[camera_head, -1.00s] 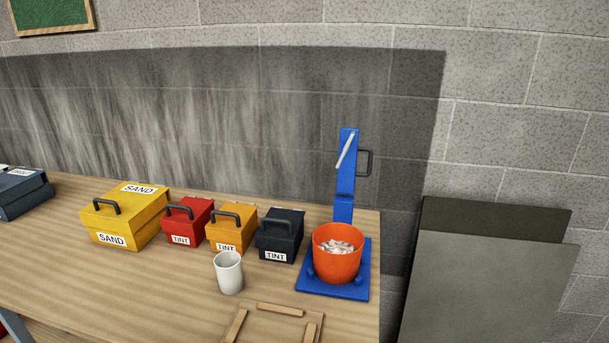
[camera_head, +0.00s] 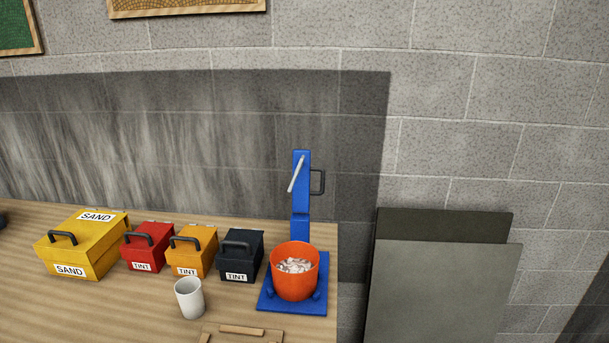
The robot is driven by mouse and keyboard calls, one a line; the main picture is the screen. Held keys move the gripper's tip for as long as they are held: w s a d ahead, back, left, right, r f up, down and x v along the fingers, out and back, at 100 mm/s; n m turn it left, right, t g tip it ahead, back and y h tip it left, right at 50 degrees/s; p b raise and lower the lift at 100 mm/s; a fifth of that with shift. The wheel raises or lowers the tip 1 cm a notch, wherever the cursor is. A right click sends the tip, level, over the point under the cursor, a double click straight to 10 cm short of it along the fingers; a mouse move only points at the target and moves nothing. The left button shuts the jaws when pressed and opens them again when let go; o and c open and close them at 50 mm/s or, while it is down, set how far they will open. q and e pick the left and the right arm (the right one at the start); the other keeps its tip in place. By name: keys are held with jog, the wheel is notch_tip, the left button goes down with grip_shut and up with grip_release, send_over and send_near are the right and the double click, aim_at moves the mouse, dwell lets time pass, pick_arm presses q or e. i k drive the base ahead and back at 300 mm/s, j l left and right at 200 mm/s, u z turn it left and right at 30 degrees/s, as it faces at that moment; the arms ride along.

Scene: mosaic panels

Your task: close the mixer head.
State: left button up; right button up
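The blue mixer stands at the right end of the wooden table in the head view. Its head (camera_head: 301,180) is raised upright above the blue column, with a pale rod on its front and a dark handle (camera_head: 318,182) on its right side. An orange bowl (camera_head: 294,280) with whitish pieces in it sits on the blue mixer base (camera_head: 266,303), in front of the column. Neither of my grippers is in view.
A white cup (camera_head: 189,299), a black tint box (camera_head: 239,258), an orange tint box (camera_head: 191,253), a red tint box (camera_head: 146,249) and a yellow sand box (camera_head: 81,247) stand left of the mixer. A wooden frame (camera_head: 242,331) lies in front. Grey panels (camera_head: 445,295) lean at right.

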aim_at(301, 193)
jog(key=l+u, duration=0.15)
jog(key=l, duration=0.25)
jog(key=k+l+u, duration=0.15)
jog(key=l, duration=0.25)
jog(key=i+l+u, duration=0.25)
jog(key=l, duration=0.3)
jog(key=l+u, duration=0.2)
jog(key=l, duration=0.3)
jog(key=u, duration=1.1)
